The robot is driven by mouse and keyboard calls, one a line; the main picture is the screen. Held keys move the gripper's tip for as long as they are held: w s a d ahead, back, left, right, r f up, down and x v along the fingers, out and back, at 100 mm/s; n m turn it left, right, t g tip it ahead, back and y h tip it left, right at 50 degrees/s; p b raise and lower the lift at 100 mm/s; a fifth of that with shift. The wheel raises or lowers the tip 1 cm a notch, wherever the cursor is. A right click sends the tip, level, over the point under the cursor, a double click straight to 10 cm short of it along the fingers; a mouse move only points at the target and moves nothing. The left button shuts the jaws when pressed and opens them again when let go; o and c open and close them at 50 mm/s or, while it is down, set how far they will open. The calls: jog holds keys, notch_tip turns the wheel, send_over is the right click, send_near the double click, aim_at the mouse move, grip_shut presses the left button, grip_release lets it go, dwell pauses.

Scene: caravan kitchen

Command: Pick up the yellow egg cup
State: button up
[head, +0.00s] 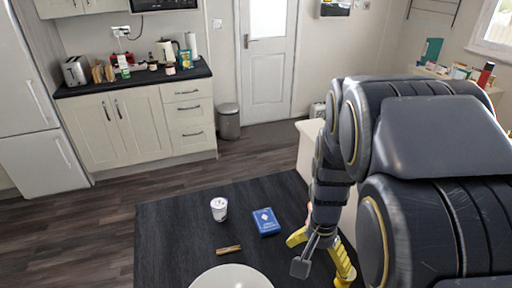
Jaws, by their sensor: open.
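My gripper (320,262) reaches down at the lower right in the head view, with yellow finger-like parts spread apart. It is open, and I see nothing held between the fingers. It is to the right of the blue box and near the right side of the dark surface. I cannot make out a yellow egg cup apart from the yellow parts of my gripper. My arm covers much of the right side, and the picture ends just below the gripper, so the cup may be hidden.
The dark surface (165,240) bears a white cup (219,209), a blue box (266,221), a small brown-gold item (229,250) and a round white plate (232,278). Its left part is clear. A kitchen counter (135,82) and a grey bin (229,122) stand farther back.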

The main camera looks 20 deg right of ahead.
aim_at(339, 282)
jog(key=shift+w+d+f+m+h, duration=0.2)
jog(key=shift+d+f+m, duration=0.9)
jog(key=shift+d+f, duration=1.4)
jog(key=shift+w+d+f+m+h, duration=0.15)
jog(key=shift+w+d+f+m, duration=0.2)
jog(key=shift+d+f+m, duration=2)
jog(key=shift+w+d+f+n+h, duration=0.2)
jog(key=shift+d+f, duration=1.2)
jog(key=shift+f, duration=2.4)
jog(key=c, duration=1.2)
